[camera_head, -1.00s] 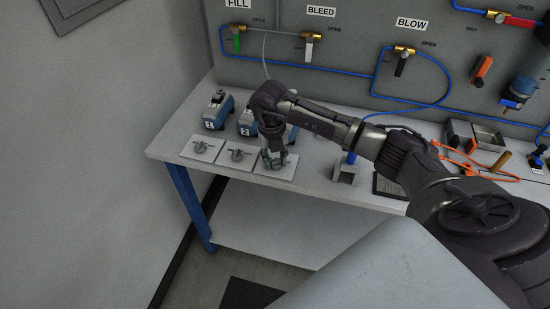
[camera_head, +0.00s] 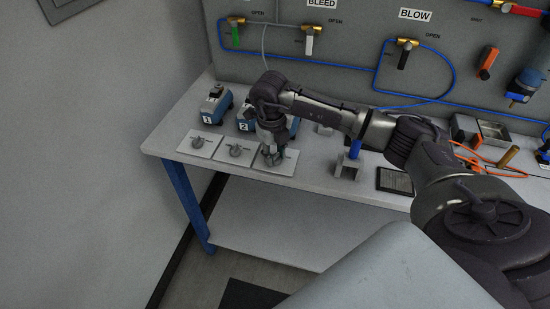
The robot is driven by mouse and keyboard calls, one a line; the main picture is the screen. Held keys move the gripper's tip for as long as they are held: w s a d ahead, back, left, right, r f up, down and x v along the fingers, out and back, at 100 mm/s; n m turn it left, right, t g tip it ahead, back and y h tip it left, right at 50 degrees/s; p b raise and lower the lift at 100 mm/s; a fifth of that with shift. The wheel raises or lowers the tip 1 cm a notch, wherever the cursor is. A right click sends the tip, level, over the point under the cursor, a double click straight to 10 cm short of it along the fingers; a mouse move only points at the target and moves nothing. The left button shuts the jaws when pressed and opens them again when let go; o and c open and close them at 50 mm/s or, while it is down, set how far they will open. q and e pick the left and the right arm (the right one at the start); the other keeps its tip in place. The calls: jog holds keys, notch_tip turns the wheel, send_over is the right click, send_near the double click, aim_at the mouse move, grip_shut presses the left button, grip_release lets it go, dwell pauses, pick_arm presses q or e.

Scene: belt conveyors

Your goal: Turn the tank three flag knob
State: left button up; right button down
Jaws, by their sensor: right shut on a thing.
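Three pale square plates with grey flag knobs lie in a row along the front of the bench. The left plate's knob (camera_head: 198,142) and the middle plate's knob (camera_head: 236,151) are uncovered. My right gripper (camera_head: 271,158) points down over the right plate (camera_head: 285,168). It is shut on that plate's flag knob, which the fingers mostly hide. Behind the plates stand blue tank 1 (camera_head: 216,107) and blue tank 2 (camera_head: 246,120). My left gripper is out of view.
The grey bench (camera_head: 330,188) has its left end beside the wall. A bracket with a blue handle (camera_head: 351,160) and a dark flat panel (camera_head: 394,181) stand right of the gripper. Valves with blue hoses, including the BLOW valve (camera_head: 405,52), line the back board.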

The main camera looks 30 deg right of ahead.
jog(key=n+b, duration=0.2)
jog(key=n, duration=0.1)
jog(key=shift+f, duration=0.1)
jog(key=shift+n+b, duration=0.5)
jog(key=shift+n, duration=0.4)
jog(key=c, duration=0.8)
grip_release()
jog(key=shift+a, duration=0.1)
jog(key=r, duration=1.2)
jog(key=shift+s+a+r, duration=0.15)
jog(key=shift+s+a, duration=0.05)
jog(key=shift+a, duration=0.15)
